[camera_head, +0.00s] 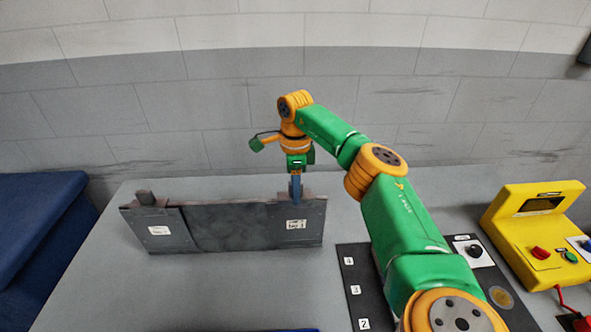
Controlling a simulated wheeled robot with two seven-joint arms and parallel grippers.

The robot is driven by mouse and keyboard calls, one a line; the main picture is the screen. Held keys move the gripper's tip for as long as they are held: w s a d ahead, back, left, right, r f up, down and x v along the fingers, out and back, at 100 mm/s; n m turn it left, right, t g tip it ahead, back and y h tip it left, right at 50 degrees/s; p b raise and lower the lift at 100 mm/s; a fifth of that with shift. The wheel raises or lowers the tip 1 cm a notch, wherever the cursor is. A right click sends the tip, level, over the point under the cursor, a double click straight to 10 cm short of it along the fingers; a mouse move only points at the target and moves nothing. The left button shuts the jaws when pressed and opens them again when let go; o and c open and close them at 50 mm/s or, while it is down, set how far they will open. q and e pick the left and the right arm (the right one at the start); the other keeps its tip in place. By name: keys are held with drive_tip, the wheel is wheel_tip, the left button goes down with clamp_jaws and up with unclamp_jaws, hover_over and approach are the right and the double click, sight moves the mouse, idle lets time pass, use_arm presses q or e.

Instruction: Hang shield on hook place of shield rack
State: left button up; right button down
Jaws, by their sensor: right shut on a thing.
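A long dark grey panel structure (230,228) stands upright on the grey table, with a white label near each end. A small dark knob or handle (146,198) sticks up at its left end. I cannot tell which parts of the structure are shield and which are shield rack. My right gripper (296,190) points down at the top edge of the right end, just above the right label. Its blue-grey fingers are shut on a part there, and the gripped part is mostly hidden by them. My left gripper is not in view.
A black mat (353,265) with numbered labels lies right of the panel, partly under my right arm. A yellow control box (530,235) with coloured buttons stands at far right. A blue object (40,225) is at far left. The table before the panel is largely clear.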

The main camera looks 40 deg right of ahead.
drive_tip(key=shift+c, duration=2)
unclamp_jaws()
drive_tip(key=shift+s, duration=0.1)
drive_tip(key=shift+r, duration=0.1)
wheel_tip(320, 180, up, 7)
